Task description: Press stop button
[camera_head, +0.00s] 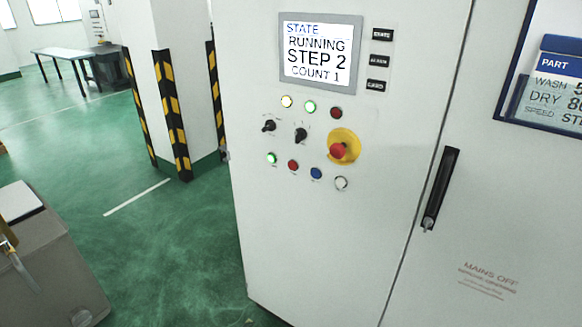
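A white control cabinet (310,240) fills the middle and right of the view. A red mushroom button (338,151) sits on a round yellow plate (349,138) at the right of its control panel. A small flat red button (293,165) is in the bottom row, between a lit green button (272,158) and a blue button (316,173). I cannot read the small labels, so which one is marked stop is unclear. The screen (320,50) reads STATE RUNNING, STEP 2, COUNT 1. Neither of my grippers is in view.
Two black rotary switches (301,135) sit left of the mushroom button. A black door handle (440,190) stands out at the right. A striped pillar (180,90) and a grey box (45,255) are at the left. Green floor (160,250) between box and cabinet is clear.

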